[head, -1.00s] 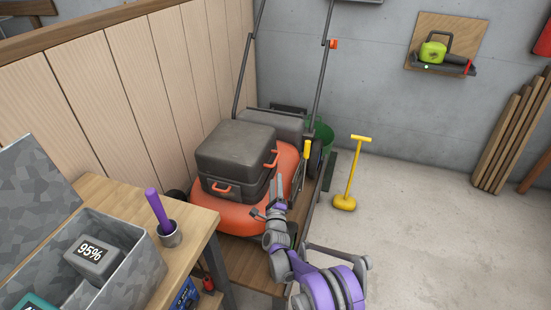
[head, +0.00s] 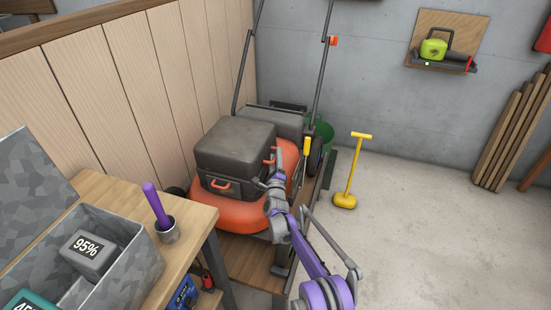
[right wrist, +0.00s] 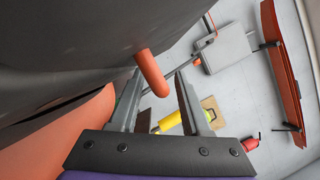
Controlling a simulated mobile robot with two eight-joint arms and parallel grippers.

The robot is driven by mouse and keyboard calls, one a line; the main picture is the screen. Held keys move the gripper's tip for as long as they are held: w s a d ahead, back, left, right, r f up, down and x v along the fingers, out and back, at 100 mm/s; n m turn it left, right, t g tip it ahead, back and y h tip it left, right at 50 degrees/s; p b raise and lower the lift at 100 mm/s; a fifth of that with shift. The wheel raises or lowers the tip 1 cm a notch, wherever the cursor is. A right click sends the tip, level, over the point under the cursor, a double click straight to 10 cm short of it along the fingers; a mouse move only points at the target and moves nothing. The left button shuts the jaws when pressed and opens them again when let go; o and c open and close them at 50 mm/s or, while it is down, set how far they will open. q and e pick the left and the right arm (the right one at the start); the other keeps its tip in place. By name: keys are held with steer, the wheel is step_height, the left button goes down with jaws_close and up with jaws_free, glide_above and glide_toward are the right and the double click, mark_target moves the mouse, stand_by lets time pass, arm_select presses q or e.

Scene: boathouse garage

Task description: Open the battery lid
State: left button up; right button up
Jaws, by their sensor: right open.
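The orange mower (head: 228,215) carries a dark grey battery box with a dark lid (head: 237,138) that looks shut. An orange handle (head: 270,158) sticks out from the lid's right side; a second orange handle (head: 221,184) is on the front. My right gripper (head: 271,176) is at the box's right side, close to the side handle. In the right wrist view, its fingers (right wrist: 160,96) are open and the orange handle (right wrist: 152,75) reaches between their tips. Whether they touch it is unclear. My left gripper is out of view.
A wooden bench (head: 205,216) with a grey battery bin (head: 135,262) and a purple-handled tool in a cup (head: 167,231) stands at front left. A panelled wall (head: 130,80) borders the mower's left. A yellow tool (head: 347,185) stands on otherwise open floor at right.

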jaws_close()
stand_by(1.4)
